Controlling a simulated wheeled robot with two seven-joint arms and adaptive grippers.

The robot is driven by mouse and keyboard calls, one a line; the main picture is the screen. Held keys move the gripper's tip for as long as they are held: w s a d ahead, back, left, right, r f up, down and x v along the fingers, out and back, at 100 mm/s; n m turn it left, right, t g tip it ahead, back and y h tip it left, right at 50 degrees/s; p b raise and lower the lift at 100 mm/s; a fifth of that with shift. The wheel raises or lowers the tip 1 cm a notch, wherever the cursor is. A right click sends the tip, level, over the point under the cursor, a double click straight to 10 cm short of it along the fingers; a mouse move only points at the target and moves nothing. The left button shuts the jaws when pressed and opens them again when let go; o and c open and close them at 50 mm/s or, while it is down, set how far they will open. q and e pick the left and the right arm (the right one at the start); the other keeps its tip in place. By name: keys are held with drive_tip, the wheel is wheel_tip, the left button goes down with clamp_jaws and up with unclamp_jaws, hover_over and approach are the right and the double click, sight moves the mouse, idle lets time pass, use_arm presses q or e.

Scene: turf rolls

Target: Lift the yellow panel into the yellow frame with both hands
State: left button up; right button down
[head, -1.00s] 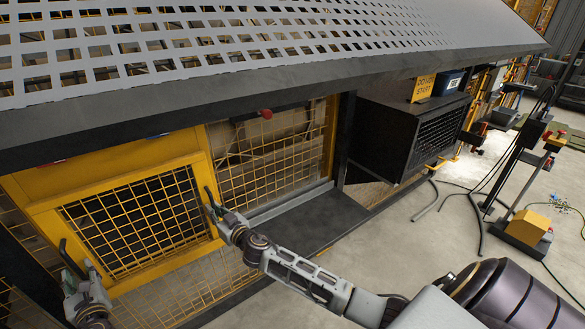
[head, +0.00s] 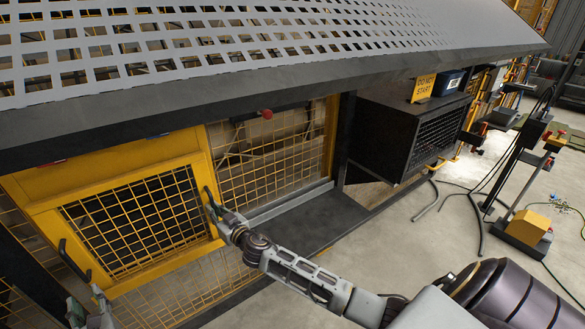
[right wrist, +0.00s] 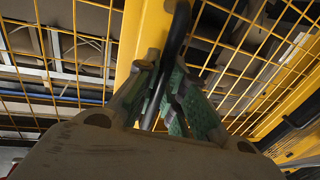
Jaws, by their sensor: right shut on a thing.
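The yellow panel (head: 130,222) has a yellow border, wire mesh and a black bar handle on each side. It stands upright against the yellow frame (head: 105,161) on the machine's side. I cannot tell whether it sits flush. My right gripper (head: 213,211) is shut on the right handle (head: 208,196); in the right wrist view, its green-padded fingers (right wrist: 165,100) close around the black handle (right wrist: 178,35). My left gripper (head: 88,306) is at the lower left, its fingers apart and empty, below the left handle (head: 72,258) and clear of it.
A grey perforated cover (head: 260,35) overhangs the panel. A fixed yellow mesh guard (head: 270,155) and a dark ledge (head: 310,222) lie to the right. A black box (head: 415,130) stands beyond.

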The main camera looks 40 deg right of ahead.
use_arm(q)
drive_tip(key=shift+s+d, duration=0.1)
drive_tip(key=shift+s, duration=0.2)
use_arm(e)
drive_tip(key=shift+r, duration=0.25)
drive_tip(key=c, duration=1.4)
unclamp_jaws()
drive_tip(key=shift+c, duration=0.2)
drive_tip(key=shift+f, duration=0.15)
drive_tip(key=shift+s, duration=0.2)
drive_tip(key=s+d, duration=0.2)
drive_tip(key=s, duration=0.9)
drive_tip(key=shift+s+d, duration=0.15)
use_arm(q)
drive_tip(key=shift+s, duration=0.1)
use_arm(e)
drive_tip(key=shift+d, duration=0.1)
